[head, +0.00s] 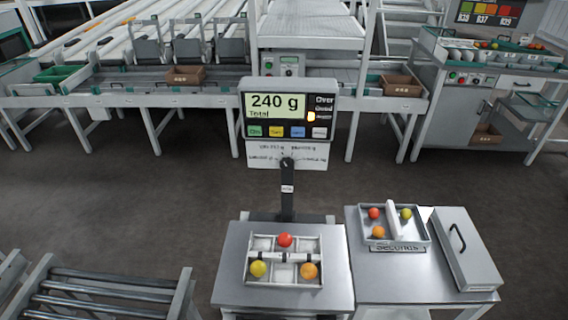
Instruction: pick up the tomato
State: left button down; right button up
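A divided tray (247,283) lies on the steel scale platform (225,293) at the bottom centre of the head view. In it are a red tomato (285,240) in the back middle compartment, a yellow tomato (258,268) at front left and an orange tomato (309,270) at front right. A second tray (401,243), above a label reading "Seconds", stands on the right-hand table. It holds a red tomato (373,213), a yellow-green tomato (405,214) and an orange tomato (378,231). Neither of my grippers is in view.
The scale's display (288,108) stands on a post behind the platform and reads 240 g Total. A grey lidded box (468,250) with a handle lies right of the seconds tray. A roller conveyor (100,295) is at lower left. Open floor lies behind.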

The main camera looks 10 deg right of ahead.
aim_at(378, 232)
jog(key=z, duration=1.25)
